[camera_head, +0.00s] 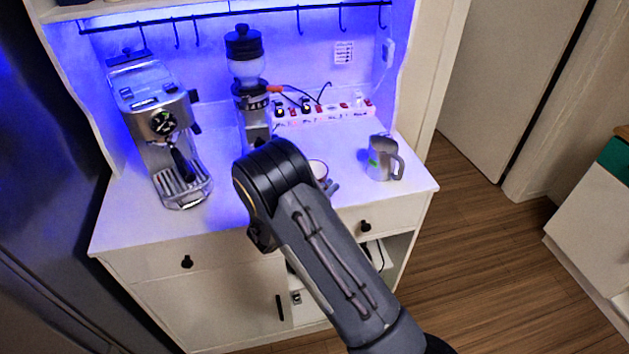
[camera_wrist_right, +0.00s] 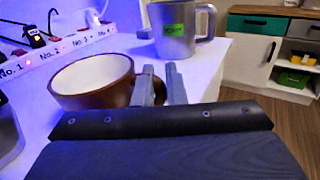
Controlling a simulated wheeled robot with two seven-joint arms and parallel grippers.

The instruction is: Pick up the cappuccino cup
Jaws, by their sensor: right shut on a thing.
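The cappuccino cup (camera_wrist_right: 93,85) is brown outside and white inside. It stands upright on the white cabinet top in the right wrist view, and no contents show in it. In the head view only a part of the cup (camera_head: 318,168) shows behind my right arm. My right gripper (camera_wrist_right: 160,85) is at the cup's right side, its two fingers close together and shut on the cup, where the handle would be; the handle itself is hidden. In the head view its fingertips (camera_head: 331,187) show beside the cup. My left gripper is not in view.
A metal pitcher (camera_head: 380,158) with a green label stands right of the cup, near the counter's right edge. A grinder (camera_head: 248,90) and an espresso machine (camera_head: 158,125) stand to the left. A power strip (camera_head: 325,112) with cables lies along the back.

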